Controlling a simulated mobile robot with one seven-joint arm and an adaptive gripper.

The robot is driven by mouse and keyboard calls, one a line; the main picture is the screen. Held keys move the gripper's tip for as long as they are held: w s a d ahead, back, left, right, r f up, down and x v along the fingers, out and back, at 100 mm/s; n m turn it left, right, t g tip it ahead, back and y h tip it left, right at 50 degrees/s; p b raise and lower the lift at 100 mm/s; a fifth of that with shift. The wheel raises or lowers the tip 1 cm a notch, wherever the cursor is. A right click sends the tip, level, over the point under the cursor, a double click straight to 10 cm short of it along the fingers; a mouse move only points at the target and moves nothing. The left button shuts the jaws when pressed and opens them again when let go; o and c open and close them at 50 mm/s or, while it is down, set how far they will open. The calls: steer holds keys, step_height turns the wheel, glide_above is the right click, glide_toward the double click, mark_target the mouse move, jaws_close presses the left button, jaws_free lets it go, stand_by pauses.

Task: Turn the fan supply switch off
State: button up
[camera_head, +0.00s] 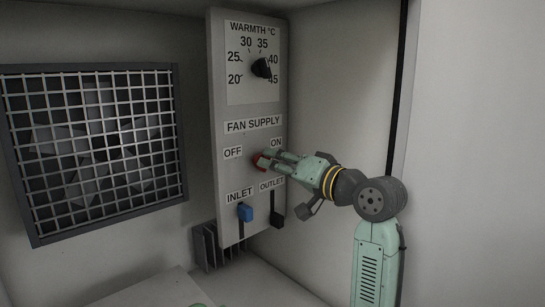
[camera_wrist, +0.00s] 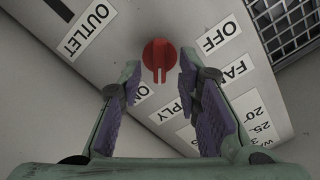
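The fan supply switch is a red round knob (camera_head: 257,162) on the grey panel (camera_head: 233,185), between the OFF label (camera_head: 233,152) and the ON label (camera_head: 276,143). In the wrist view the knob (camera_wrist: 159,55) has a raised ridge running top to bottom, its lower end toward the ON side. My gripper (camera_head: 267,160) is at the knob, coming from the right. In the wrist view my gripper (camera_wrist: 160,70) is open, with one finger on either side of the knob's lower part. Small gaps seem to show beside the knob; contact cannot be told.
A warmth dial (camera_head: 261,68) is above the switch. A blue inlet lever (camera_head: 246,213) and a black outlet lever (camera_head: 277,219) are below it, close under my gripper. A fan behind a grille (camera_head: 95,150) is at left. The wall at right is bare.

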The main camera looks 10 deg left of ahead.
steer(key=shift+x, duration=0.8)
steer(key=shift+c, duration=0.3)
jaws_close()
